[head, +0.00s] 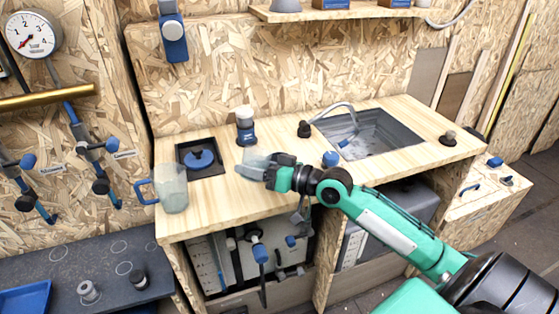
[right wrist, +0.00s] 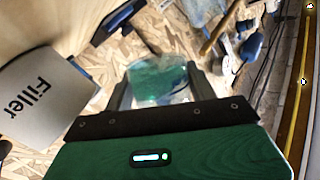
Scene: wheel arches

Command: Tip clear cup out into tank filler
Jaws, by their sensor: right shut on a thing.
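My right gripper (head: 268,172) is shut on the clear cup (head: 254,164), low over or near the wooden counter. The cup points left from the fingers and looks tilted; whether it touches the counter is unclear. In the right wrist view the clear cup (right wrist: 157,82) sits between the two dark fingers, with green showing through it. A pale plate reading "Filler" (right wrist: 37,95) is close on the left of that view. A round blue cap (head: 200,159) in a black square recess is left of the cup; I cannot tell if it is the tank filler. My left gripper is out of view.
A clear jug (head: 173,190) with a blue handle stands at the counter's front left corner. A blue canister with a white top (head: 245,125) stands behind the cup. A grey sink (head: 372,135) is at the right. The counter (head: 225,200) is clear in front.

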